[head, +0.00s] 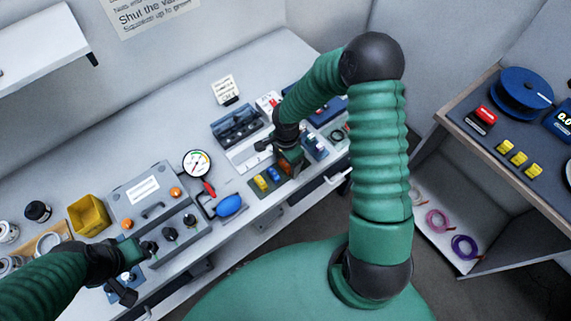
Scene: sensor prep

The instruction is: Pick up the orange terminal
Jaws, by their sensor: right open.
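The orange terminal (286,168) appears as a small orange patch on the dark mat on the bench, right of a blue terminal (273,174) and a yellow terminal (260,183). My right gripper (279,150) is open just above and behind it in the picture, and hides part of it. I cannot tell whether the fingers touch it. My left gripper (137,272) is open and empty at the front of the grey control case, its fingers well apart.
The grey case (124,205) with knobs, a yellow bin (89,215), a pressure gauge (197,163) and a blue bulb (229,205) stand on the bench. A dark rack (236,124) is behind the mat. A side shelf (490,146) holds a blue spool (522,90).

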